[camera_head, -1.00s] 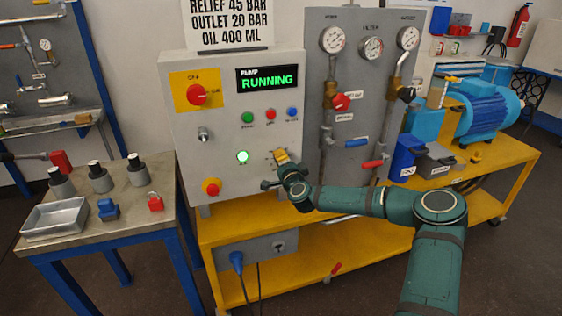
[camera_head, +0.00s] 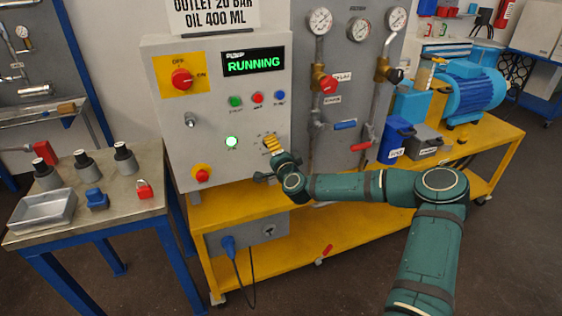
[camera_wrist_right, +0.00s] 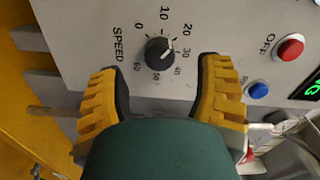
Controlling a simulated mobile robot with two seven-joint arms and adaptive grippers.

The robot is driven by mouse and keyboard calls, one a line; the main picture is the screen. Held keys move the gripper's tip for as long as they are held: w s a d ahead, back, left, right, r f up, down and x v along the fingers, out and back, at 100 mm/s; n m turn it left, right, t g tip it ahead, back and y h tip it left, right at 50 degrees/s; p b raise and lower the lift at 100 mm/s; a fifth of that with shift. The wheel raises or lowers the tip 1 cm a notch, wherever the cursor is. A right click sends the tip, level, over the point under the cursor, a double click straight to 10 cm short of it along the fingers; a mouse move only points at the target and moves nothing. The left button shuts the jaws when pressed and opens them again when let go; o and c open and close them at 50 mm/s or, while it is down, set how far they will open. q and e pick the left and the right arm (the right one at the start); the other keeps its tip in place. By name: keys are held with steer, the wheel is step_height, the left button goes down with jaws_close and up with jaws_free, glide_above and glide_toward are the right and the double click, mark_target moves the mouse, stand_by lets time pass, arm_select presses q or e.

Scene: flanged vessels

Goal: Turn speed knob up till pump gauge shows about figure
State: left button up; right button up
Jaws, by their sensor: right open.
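The black speed knob (camera_wrist_right: 159,51) sits on a dial marked 0 to 60 in the right wrist view. Its white mark points up and right, roughly toward 20. My right gripper (camera_wrist_right: 163,78) is open, its yellow-backed fingers to either side of the knob, with no contact visible. In the head view, the right gripper (camera_head: 271,160) is at the lower right of the grey control panel (camera_head: 215,150) and hides the knob. The leftmost round gauge (camera_head: 319,21) is on the grey board; its needle is too small to read. My left gripper is not in view.
The display (camera_head: 253,62) reads RUNNING. A red rotary switch (camera_head: 182,79), coloured buttons and a red stop button (camera_head: 201,174) share the panel. Valves with red handles (camera_head: 327,85) stand to its right. A side table (camera_head: 110,208) holds a tray and small parts.

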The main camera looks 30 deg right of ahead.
steer(key=v, duration=0.8)
steer(key=shift+s, duration=0.2)
steer(key=s+a+f+n+g+y, duration=0.2)
steer(key=a+f+n+g+y, duration=0.15)
steer(key=a+f, duration=0.55)
steer(key=s+a+f+n+g+y, duration=0.2)
steer(key=a+f+n+y, duration=0.3)
steer(key=a, duration=0.9)
steer(key=s+a+f+n+g, duration=0.3)
steer(key=s+a+f+g, duration=0.1)
steer(key=s, duration=0.6)
steer(key=s+a+f+n+g, duration=0.3)
steer(key=s+f+g, duration=0.3)
steer(key=s, duration=0.4)
steer(key=shift+a+f+n, duration=0.35)
steer(key=shift+a+n, duration=0.05)
steer(key=shift+n, duration=0.35)
steer(key=shift+w, duration=0.1)
